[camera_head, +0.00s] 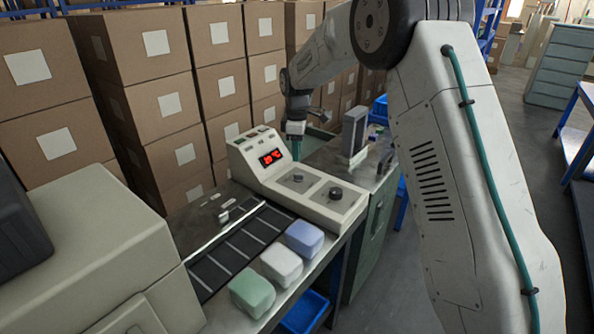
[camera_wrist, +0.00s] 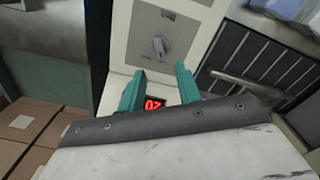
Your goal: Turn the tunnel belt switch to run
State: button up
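One knob (camera_head: 298,178) is nearer the display and the other knob (camera_head: 336,193) is farther along the panel. I cannot tell which is the tunnel belt switch; labels are unreadable. My gripper (camera_head: 297,152) is above the box beside the display. In the wrist view my gripper (camera_wrist: 160,72) has its teal fingers apart and empty.
A dark slatted belt (camera_head: 238,248) runs beside the box, with green (camera_head: 252,291), white (camera_head: 281,264) and blue (camera_head: 304,238) blocks along its right side. Stacked cartons (camera_head: 160,110) stand behind. A grey upright block (camera_head: 354,130) stands on the cabinet behind the box.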

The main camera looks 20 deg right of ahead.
aim_at(297, 174)
notch_tip(297, 174, down, 8)
jog(key=shift+r, duration=0.2)
grip_shut()
